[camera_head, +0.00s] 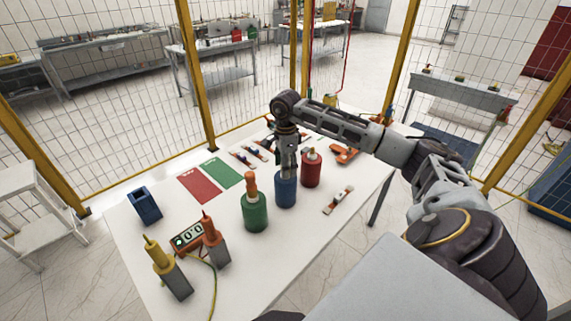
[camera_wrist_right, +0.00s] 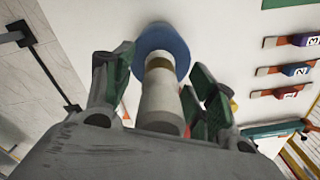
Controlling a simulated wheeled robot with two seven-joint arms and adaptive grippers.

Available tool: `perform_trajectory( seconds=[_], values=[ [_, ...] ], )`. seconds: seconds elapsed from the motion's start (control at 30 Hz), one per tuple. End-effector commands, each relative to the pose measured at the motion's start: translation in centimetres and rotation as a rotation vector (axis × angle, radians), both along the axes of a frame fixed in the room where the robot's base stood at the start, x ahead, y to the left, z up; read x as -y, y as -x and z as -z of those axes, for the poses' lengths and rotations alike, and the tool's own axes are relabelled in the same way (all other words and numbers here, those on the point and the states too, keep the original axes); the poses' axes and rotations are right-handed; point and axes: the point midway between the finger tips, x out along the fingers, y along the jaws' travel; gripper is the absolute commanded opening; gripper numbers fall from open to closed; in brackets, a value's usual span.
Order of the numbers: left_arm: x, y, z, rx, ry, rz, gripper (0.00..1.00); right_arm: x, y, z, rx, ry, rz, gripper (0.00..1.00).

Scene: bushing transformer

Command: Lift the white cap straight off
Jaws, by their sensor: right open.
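The blue bushing (camera_head: 286,190) stands upright on the white table, between the green and red ones. In the right wrist view its blue body (camera_wrist_right: 162,42) is at the top, with a tan band below it. The white cap (camera_wrist_right: 161,103) extends from the band toward the camera. My right gripper (camera_head: 287,165) points down over the blue bushing and hides most of the cap in the head view. In the wrist view its fingers (camera_wrist_right: 160,78) are open, one on each side of the cap, with a visible gap. My left gripper is not in view.
The green bushing (camera_head: 254,212) with an orange top stands close left, and the red bushing (camera_head: 311,170) close right. A display box (camera_head: 187,237), two grey posts with pointed tops, a blue holder (camera_head: 144,206) and flat red and green mats are to the left.

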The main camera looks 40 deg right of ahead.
Motion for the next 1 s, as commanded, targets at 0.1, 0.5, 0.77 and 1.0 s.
perform_trajectory(
  seconds=[0.1, 0.5, 0.77, 1.0],
  values=[
    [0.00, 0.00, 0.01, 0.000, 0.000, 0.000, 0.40, -0.01, 0.00, 0.00, 0.000, 0.000, 0.000, 0.57],
    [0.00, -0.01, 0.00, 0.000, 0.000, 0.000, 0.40, -0.01, 0.00, -0.02, 0.000, 0.000, 0.000, 0.18],
    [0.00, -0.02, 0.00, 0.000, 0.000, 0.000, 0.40, -0.01, -0.01, -0.05, 0.001, 0.000, 0.000, 0.05],
    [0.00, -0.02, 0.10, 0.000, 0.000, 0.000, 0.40, 0.00, -0.04, -0.39, 0.001, -0.001, 0.000, 0.05]
  ],
)
